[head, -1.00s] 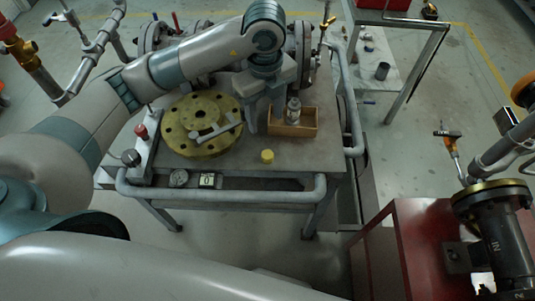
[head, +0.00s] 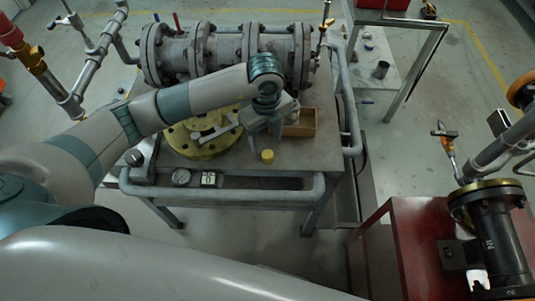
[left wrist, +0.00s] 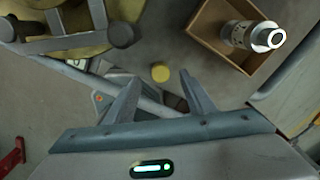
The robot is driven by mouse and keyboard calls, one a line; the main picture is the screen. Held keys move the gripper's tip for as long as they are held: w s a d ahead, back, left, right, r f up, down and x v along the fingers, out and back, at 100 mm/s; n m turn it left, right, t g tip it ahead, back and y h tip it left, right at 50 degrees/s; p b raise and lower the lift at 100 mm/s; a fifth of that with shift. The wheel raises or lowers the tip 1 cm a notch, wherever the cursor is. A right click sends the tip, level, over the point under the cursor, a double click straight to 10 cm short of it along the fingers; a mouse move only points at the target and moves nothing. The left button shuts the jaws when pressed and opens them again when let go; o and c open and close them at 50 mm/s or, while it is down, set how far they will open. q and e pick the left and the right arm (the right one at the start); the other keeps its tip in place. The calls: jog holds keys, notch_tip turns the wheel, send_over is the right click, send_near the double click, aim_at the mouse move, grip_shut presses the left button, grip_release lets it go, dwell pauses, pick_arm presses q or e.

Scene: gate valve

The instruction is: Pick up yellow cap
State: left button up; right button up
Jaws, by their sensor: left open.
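The yellow cap (head: 267,156) stands on the grey table top near its front edge. It also shows in the left wrist view (left wrist: 160,72), between and a little beyond the two fingers. My left gripper (head: 264,138) is open and empty, pointing down just behind the cap. In the left wrist view its fingertips (left wrist: 160,76) are apart, one on each side of the cap in the picture. I cannot tell the exact height of the fingers above the table. My right gripper is not in view.
A wooden box (head: 302,122) is right of the gripper; a bottle (left wrist: 252,36) is in it. A yellow flange (head: 195,149) with a grey tool lies left. The table right of the cap is clear.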

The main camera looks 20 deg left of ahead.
aim_at(267, 154)
pick_arm(q)
jog(key=shift+s+d+f+p, duration=0.1)
jog(key=shift+s+f+p, duration=0.05)
jog(key=shift+f+p, duration=0.4)
jog(key=f, duration=0.1)
jog(key=f+p, duration=0.1)
jog(key=f, duration=0.1)
jog(key=shift+s+d, duration=0.1)
jog(key=shift+d, duration=0.1)
jog(key=shift+f, duration=0.55)
jog(key=c, duration=1)
